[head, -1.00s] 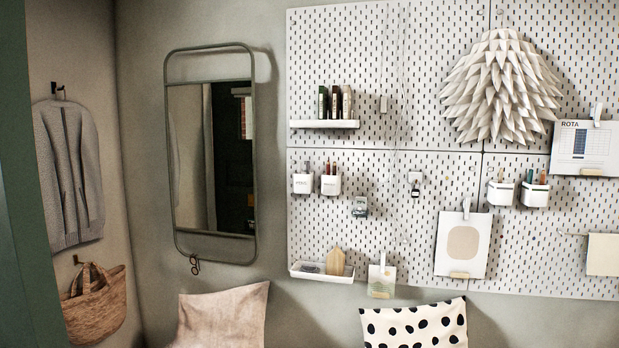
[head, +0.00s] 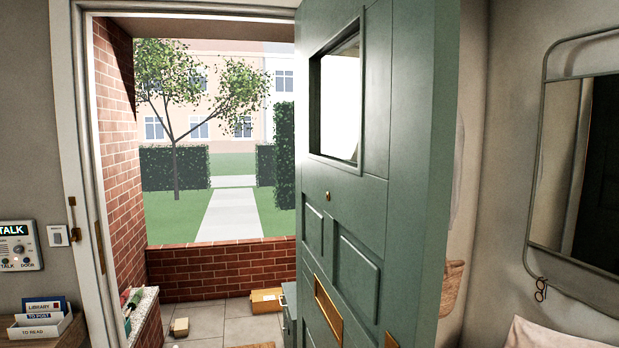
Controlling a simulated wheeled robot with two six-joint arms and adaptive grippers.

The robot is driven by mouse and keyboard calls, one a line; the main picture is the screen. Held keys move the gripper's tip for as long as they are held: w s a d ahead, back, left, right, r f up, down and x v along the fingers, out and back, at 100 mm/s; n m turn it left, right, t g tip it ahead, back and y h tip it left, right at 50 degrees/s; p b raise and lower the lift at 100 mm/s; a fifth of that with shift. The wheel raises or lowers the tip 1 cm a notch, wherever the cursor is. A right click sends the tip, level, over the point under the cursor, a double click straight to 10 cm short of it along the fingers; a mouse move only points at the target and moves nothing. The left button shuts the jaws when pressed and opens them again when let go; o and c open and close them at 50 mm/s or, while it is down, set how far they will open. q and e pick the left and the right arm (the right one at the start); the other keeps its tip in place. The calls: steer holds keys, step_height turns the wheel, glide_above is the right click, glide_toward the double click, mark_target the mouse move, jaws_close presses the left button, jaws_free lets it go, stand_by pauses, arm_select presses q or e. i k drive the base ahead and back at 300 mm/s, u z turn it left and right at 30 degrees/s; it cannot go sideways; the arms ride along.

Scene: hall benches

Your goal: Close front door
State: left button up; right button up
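The front door (head: 412,200) is green, with a small window, a brass letter slot (head: 328,312) and a small brass peephole. It stands open, swung inward on the right side of the doorway. A brass handle (head: 391,341) shows at the bottom edge of the view, cut off. The white door frame (head: 70,150) is on the left, with a brass catch (head: 74,218) on it. Neither of my grippers is in view.
Outside are a brick porch wall (head: 222,269), a yellow box (head: 266,300) and a small parcel (head: 181,327) on the paving. An intercom (head: 18,247) and a letter rack (head: 42,325) are at left. A mirror (head: 575,170) hangs at right.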

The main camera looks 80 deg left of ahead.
mark_target(373, 231)
steer(key=u, duration=0.2)
steer(key=i, duration=2.15)
steer(key=u, duration=3.6)
steer(key=i, duration=1)
steer(key=z, duration=0.05)
